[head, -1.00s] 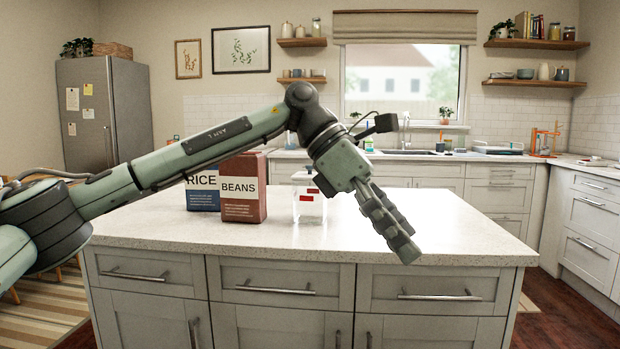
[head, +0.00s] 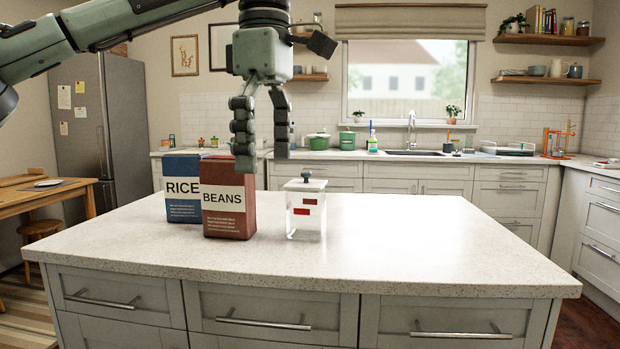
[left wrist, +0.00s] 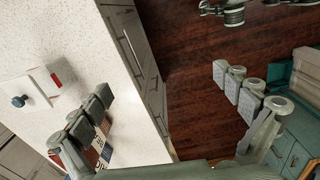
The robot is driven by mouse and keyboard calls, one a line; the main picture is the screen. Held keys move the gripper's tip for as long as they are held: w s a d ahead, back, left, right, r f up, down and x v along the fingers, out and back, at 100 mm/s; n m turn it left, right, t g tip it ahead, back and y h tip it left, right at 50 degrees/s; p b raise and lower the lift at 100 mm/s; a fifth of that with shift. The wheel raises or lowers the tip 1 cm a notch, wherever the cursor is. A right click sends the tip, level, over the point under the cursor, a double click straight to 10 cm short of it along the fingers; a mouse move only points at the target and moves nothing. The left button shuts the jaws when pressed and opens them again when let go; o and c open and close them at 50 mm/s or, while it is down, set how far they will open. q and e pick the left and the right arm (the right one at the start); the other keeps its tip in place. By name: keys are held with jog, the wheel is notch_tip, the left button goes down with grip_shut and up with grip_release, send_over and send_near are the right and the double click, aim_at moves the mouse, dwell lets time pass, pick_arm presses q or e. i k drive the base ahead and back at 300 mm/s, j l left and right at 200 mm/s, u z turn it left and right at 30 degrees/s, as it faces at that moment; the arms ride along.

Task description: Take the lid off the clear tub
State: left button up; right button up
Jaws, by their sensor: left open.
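The clear tub (head: 305,222) stands upright on the island counter, with red labels on its side. Its pale lid (head: 305,185) is on top and has a dark knob (head: 306,174). The lid (left wrist: 38,92) and knob (left wrist: 19,101) also show at the left of the left wrist view. My left gripper (head: 263,163) points down with its fingers spread and nothing between them. In the head view it appears above and left of the tub, apart from it, and its tips overlap the beans box. Its fingers also show in the left wrist view (left wrist: 161,81).
A red-brown beans box (head: 229,222) stands just left of the tub, with a blue rice box (head: 182,210) beside it. The island counter (head: 420,240) is clear to the right of the tub. A wooden table (head: 40,200) is at the left.

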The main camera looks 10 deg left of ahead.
aim_at(305, 184)
jog(key=i, duration=1.05)
